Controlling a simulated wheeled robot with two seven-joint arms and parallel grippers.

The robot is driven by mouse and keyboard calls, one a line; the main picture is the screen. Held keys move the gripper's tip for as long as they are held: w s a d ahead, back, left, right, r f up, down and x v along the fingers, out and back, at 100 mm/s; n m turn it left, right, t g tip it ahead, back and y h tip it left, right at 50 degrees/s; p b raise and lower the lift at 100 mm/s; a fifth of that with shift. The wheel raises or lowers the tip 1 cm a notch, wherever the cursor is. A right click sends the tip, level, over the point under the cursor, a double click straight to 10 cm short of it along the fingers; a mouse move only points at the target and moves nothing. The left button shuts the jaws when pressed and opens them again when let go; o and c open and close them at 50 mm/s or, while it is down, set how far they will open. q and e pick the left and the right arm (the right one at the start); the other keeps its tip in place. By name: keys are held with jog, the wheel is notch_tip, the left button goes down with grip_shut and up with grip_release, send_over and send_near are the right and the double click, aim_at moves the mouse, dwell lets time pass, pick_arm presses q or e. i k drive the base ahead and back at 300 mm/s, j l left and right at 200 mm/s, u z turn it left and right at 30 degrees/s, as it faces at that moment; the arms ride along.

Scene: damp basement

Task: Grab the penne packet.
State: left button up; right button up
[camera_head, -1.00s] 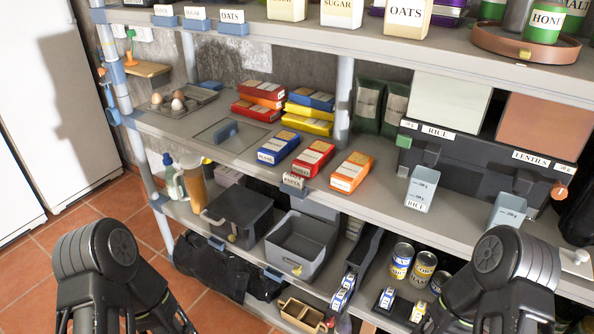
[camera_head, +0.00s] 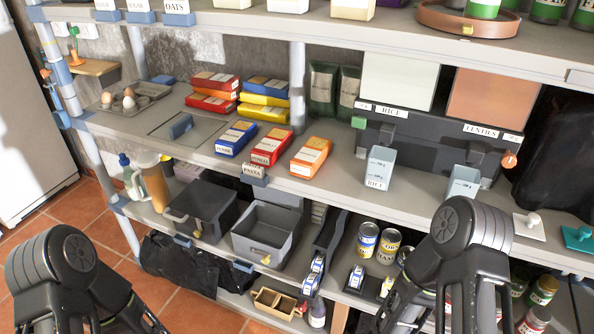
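Three pasta-type packets lie side by side on the middle shelf: a blue packet (camera_head: 236,139), a red packet (camera_head: 271,147) and an orange packet (camera_head: 311,157). Behind them are two stacks, one of red and orange packets (camera_head: 213,92) and one with a blue packet (camera_head: 265,86) on yellow packets (camera_head: 262,106). Their small labels are too blurred to tell for sure which is penne. Nothing is touching the packets. My two arms show at the bottom left and bottom right, but their gripper fingertips are not in view.
A small shelf tag (camera_head: 254,171) hangs at the front edge below the packets. A grey scoop bin (camera_head: 379,167) stands to the right. An egg tray (camera_head: 128,97) sits at the left. The upper shelf (camera_head: 330,32) overhangs the packets. Dark and grey bins (camera_head: 265,236) fill the lower shelf.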

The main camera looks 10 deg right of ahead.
aim_at(231, 143)
jog(key=z, duration=0.4)
jog(key=j+z, duration=0.2)
jog(key=z, duration=0.2)
jog(key=i+j+z, duration=0.1)
jog(key=j+z, duration=0.15)
jog(key=z, duration=0.15)
jog(key=j+z, duration=0.25)
jog(key=z, duration=0.15)
jog(key=j+z, duration=0.25)
jog(key=z, duration=0.15)
jog(key=j+z, duration=0.2)
jog(key=z, duration=0.2)
jog(key=k+j+z, duration=0.1)
jog(key=k+j, duration=0.15)
jog(key=j, duration=0.25)
jog(key=k+j+z, duration=0.1)
jog(key=k+j, duration=0.15)
jog(key=j, duration=0.25)
jog(key=k+j+z, duration=0.15)
jog(key=j, duration=0.35)
jog(key=k+j+z, duration=0.1)
jog(key=k+j, duration=0.3)
